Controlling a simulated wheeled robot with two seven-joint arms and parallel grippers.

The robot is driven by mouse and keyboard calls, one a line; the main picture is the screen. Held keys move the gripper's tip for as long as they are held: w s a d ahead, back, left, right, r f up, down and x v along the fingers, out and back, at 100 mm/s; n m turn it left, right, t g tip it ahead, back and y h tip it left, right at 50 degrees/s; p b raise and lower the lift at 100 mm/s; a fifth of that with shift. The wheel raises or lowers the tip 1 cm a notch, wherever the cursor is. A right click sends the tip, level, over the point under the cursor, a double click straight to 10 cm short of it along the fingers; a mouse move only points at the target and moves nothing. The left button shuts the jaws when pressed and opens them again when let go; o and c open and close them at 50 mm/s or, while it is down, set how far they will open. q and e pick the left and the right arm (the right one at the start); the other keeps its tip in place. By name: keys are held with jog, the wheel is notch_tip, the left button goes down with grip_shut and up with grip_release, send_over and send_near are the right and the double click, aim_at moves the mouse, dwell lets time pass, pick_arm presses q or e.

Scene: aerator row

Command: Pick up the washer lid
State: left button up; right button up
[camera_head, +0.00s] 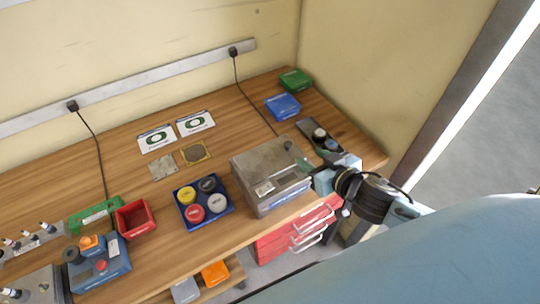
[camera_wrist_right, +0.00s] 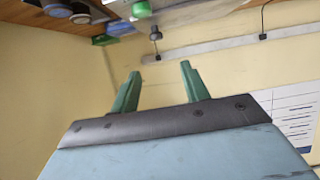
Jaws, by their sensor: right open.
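The grey metal washer (camera_head: 258,197) stands on the wooden bench right of centre in the head view. Its flat grey lid (camera_head: 262,162) lies on top, with a small dark knob-like part near its back right corner. My right gripper (camera_head: 305,165) is at the right side of the washer, close to the lid's right edge; I cannot tell whether it touches. In the right wrist view the two green fingers (camera_wrist_right: 160,80) are apart with nothing between them. The lid is not clearly seen there. My left gripper is not in view.
A blue tray (camera_head: 205,222) with several coloured round jars sits left of the washer. A dark tray (camera_head: 310,127) with small jars is behind the gripper. Blue (camera_head: 283,106) and green (camera_head: 296,80) boxes stand farther back. Red drawers (camera_head: 277,244) are below the bench.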

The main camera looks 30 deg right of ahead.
aim_at(288, 144)
jog(key=x, duration=0.7)
jog(key=shift+w+f, duration=0.15)
jog(key=shift+w, duration=0.2)
jog(key=shift+f+p+x, duration=0.2)
jog(key=shift+f+x, duration=0.05)
jog(key=shift+x, duration=1.05)
jog(key=shift+f+p+x, duration=0.15)
jog(key=shift+f+x, duration=0.05)
jog(key=shift+x, duration=1.15)
jog(key=shift+s+d, duration=0.1)
jog(key=shift+s, duration=0.15)
jog(key=shift+c, duration=0.3)
grip_shut()
